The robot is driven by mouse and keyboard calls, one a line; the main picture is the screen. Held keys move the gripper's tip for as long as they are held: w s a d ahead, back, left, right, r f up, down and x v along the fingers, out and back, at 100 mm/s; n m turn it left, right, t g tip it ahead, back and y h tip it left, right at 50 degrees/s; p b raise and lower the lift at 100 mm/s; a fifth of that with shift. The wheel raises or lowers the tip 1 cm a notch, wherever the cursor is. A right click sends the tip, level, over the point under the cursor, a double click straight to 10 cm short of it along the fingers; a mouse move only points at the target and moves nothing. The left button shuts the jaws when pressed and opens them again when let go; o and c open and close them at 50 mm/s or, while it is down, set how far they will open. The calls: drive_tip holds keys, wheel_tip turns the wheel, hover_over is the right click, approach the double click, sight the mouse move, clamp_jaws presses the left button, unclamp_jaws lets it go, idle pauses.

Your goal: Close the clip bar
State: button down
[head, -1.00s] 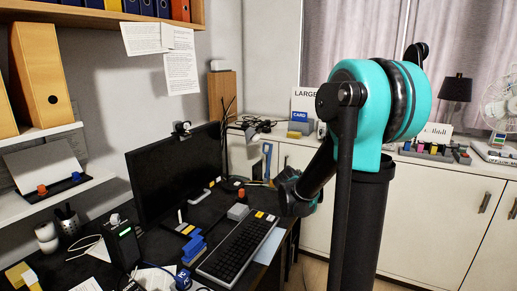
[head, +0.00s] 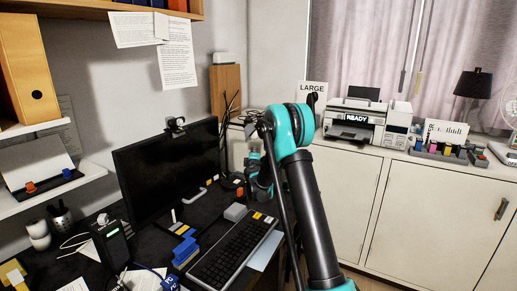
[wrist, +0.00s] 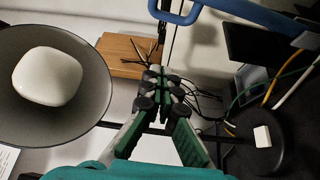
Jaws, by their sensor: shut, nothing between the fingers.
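My gripper (wrist: 165,82) is shut and empty in the wrist view, its green and black fingers together. In the head view it is small, beside the right end of the monitor (head: 168,170), partly hidden by my arm. A curved blue bar (wrist: 225,12) crosses the top of the wrist view, apart from the fingertips. On the left shelf, a dark bar with a red clip (head: 30,187) and a blue clip (head: 67,173) lies at the foot of a tilted pale board (head: 35,165). I cannot tell which of these is the clip bar.
A round grey dish-like thing (wrist: 90,85) with a white centre is close left of the fingers. A wooden box (wrist: 125,50) and loose cables lie beyond. A printer (head: 365,125) stands on the cabinet.

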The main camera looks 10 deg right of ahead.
drive_tip(key=w+d, duration=0.4)
drive_tip(key=w, duration=0.3)
drive_tip(key=shift+w+d, duration=0.3)
drive_tip(key=shift+r, duration=0.1)
idle(0.3)
